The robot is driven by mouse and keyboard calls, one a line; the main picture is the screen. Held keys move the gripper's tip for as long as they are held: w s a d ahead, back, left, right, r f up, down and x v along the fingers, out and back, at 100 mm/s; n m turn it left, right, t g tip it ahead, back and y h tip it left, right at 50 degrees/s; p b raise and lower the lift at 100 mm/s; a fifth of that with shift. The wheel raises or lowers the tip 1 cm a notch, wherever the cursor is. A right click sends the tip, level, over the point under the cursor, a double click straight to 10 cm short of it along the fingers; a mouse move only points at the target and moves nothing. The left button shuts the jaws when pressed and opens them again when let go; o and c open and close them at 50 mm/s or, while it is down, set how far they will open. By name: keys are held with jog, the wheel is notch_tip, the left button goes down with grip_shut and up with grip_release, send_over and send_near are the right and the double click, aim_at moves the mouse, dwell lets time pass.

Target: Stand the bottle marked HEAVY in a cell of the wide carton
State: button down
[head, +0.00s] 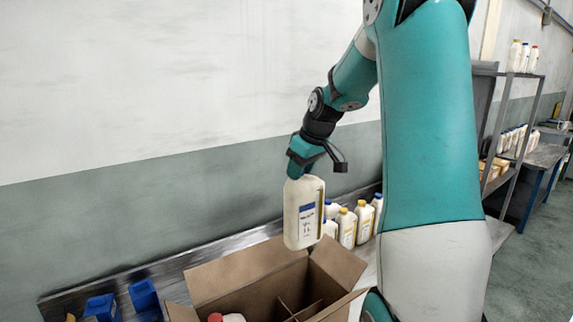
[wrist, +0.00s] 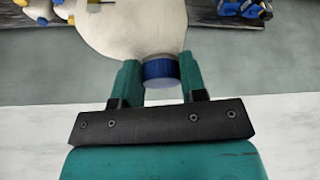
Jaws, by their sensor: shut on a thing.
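My gripper (head: 305,168) is shut on the blue cap of a white bottle (head: 304,215). The bottle hangs upright, with a blue and white label whose writing is too small to read for certain. The wrist view shows the blue cap (wrist: 160,70) between the fingers and the white bottle body (wrist: 135,28) beyond. An open cardboard carton (head: 240,268) with dividers stands below in the head view. The bottle's base appears at its far side, overlapping the back flaps; I cannot tell whether it is over a cell. The carton's bottom is hidden.
A red-capped bottle (head: 226,317) stands in the carton's left part. Several white bottles with yellow and blue caps (head: 347,228) stand on the bench behind, right of the held bottle. Blue containers (head: 145,298) sit at the left. Shelves with bottles (head: 522,56) are far right.

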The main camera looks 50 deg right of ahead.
aim_at(300, 203)
jog(key=shift+w+f, duration=0.1)
jog(key=shift+w, duration=0.1)
jog(key=shift+f, duration=0.3)
notch_tip(300, 203, down, 7)
jog(key=b, duration=0.4)
jog(key=shift+r, duration=0.35)
notch_tip(300, 203, down, 3)
jog(key=b, duration=0.3)
jog(key=shift+s+r, duration=0.1)
notch_tip(300, 203, down, 26)
jog(key=b, duration=1.9)
jog(key=shift+b, duration=0.35)
